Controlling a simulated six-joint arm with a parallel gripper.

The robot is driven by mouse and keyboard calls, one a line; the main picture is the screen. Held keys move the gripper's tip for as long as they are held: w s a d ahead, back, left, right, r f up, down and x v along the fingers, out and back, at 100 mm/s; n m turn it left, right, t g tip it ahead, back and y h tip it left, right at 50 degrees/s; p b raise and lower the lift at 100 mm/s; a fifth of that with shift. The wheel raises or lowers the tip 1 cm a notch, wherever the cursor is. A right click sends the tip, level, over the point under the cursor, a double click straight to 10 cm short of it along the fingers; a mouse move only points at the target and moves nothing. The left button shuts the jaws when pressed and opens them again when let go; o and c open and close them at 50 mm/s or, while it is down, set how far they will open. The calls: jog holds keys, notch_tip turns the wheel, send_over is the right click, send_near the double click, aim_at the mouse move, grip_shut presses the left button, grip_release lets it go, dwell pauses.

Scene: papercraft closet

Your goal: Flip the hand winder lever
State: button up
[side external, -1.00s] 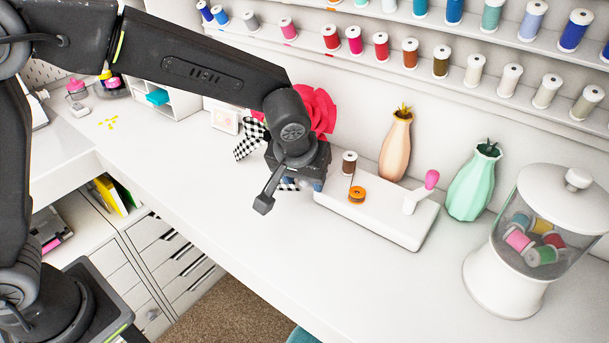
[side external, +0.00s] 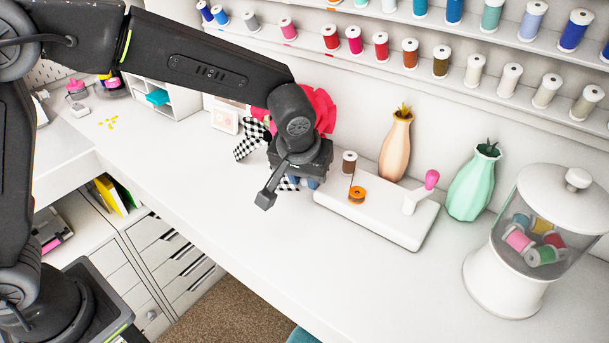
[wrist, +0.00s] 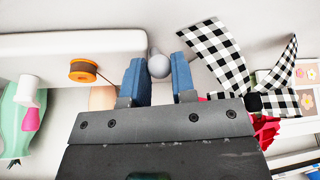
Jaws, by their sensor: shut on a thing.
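The hand winder is a white base (side external: 385,218) on the desk, with an orange bobbin (side external: 357,194), a brown spool (side external: 349,162) and a pink-knobbed white crank (side external: 416,195). In the wrist view its base (wrist: 45,48) runs along the upper left. A round grey knob (wrist: 158,66), apparently the lever's end, sits just off the base's end. My gripper (side external: 314,183) is low at the winder's left end. In the wrist view its blue fingers stand either side of the knob, shut on it.
A peach vase (side external: 396,146) and a mint vase (side external: 472,182) stand behind the winder. A white jar of spools (side external: 506,285) stands at right. The desk front is clear.

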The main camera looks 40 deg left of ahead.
jog(key=shift+w+r+g, duration=0.2)
jog(key=shift+w+g, duration=0.1)
jog(key=shift+g, duration=0.2)
jog(key=o, duration=0.9)
jog(key=shift+r, duration=0.1)
jog(key=v, duration=1.3)
jog(key=shift+s+r, duration=0.15)
jog(key=shift+r, duration=0.2)
